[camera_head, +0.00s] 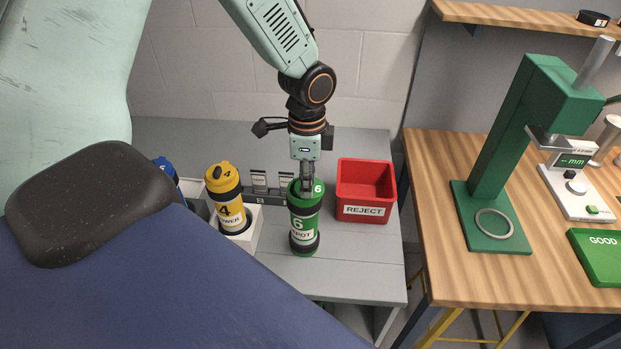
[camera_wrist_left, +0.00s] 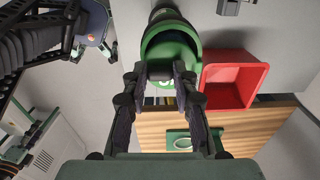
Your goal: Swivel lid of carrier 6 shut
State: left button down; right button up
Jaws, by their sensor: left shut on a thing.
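Carrier 6 (camera_head: 304,226) is a green tube with dark bands, standing upright on the grey bench. Its green lid (camera_head: 318,187), marked 6, is at the top, beneath my left gripper. My left gripper (camera_head: 307,188) points down from above, its fingers shut on the lid. In the left wrist view, the fingers (camera_wrist_left: 160,75) close around part of the lid, in front of the carrier's round green top (camera_wrist_left: 171,42). The fingers hide part of the lid, so I cannot tell exactly how far it covers the mouth. My right gripper is not in view.
A red REJECT bin (camera_head: 365,190) stands close to the right of carrier 6. A yellow carrier 4 (camera_head: 226,197) stands in a white holder to the left, with a blue carrier (camera_head: 166,168) behind. The bench front is clear. A wooden table (camera_head: 446,262) bears a green press stand (camera_head: 500,170).

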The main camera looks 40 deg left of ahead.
pick_arm(q)
jog(key=shift+s+a+m, duration=0.15)
jog(key=shift+a+m, duration=0.05)
jog(key=shift+m, duration=0.4)
jog(key=shift+s+a+m, duration=0.1)
jog(key=shift+a+m, duration=0.1)
jog(key=shift+m, duration=0.4)
dwell(0.7)
dwell(0.7)
jog(key=c, duration=1)
grip_release()
jog(key=shift+w, duration=0.1)
jog(key=shift+c, duration=0.2)
notch_tip(320, 180, up, 12)
jog(key=shift+f, duration=0.15)
